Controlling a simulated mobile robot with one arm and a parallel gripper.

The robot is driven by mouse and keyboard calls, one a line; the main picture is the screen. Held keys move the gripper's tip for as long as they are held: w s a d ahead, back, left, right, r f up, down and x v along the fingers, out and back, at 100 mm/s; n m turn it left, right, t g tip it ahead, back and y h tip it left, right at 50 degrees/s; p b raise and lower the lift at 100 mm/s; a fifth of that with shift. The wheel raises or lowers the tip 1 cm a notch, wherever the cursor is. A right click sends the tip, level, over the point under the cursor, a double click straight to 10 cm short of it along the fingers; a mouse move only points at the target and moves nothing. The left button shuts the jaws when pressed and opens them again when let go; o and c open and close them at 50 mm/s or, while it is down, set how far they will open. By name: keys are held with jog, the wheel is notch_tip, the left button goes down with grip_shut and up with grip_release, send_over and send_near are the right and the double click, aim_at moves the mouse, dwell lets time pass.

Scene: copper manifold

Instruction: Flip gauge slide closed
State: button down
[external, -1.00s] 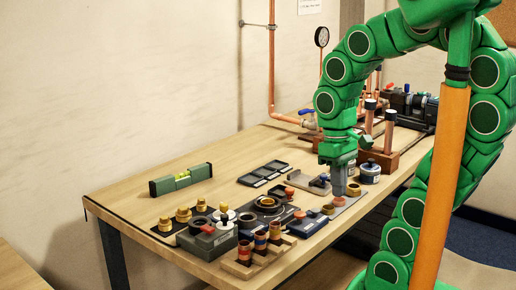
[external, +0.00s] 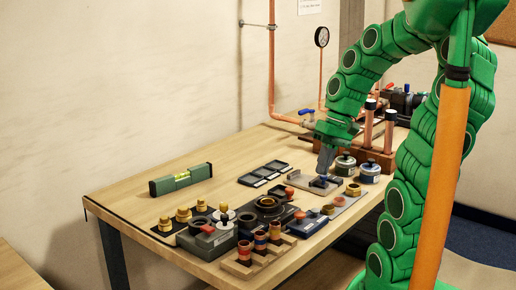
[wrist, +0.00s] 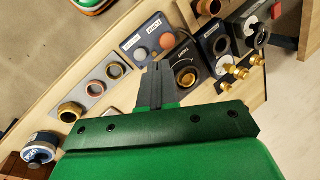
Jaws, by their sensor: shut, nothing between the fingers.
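The slide is mostly hidden there behind my gripper body. How far the slide stands open is too small to tell.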

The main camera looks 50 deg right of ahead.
jog(key=s+d+f+m+t, duration=0.1)
jog(key=d+m+t, duration=0.2)
jog(key=d, duration=0.9)
jog(key=s+d+f+m+t, duration=0.1)
jog(key=d+f+m+t, duration=0.1)
jog(key=d, duration=1.1)
jog(key=m+t, duration=0.1)
jog(key=m, duration=0.1)
jog(key=shift+f+m, duration=0.3)
jog(key=shift+m, duration=0.1)
jog(key=x, duration=1)
jog(key=shift+w+f, duration=0.1)
jog(key=shift+w, duration=0.2)
jog(key=shift+w+a, duration=0.4)
jog(key=shift+w, duration=0.4)
jog(key=shift+w+a+f, duration=0.1)
jog(key=shift+w+a, duration=0.05)
jog(key=shift+w, duration=0.25)
jog(key=shift+w+a+f, duration=0.1)
jog(key=shift+w+a, duration=0.1)
jog(key=shift+w, duration=0.25)
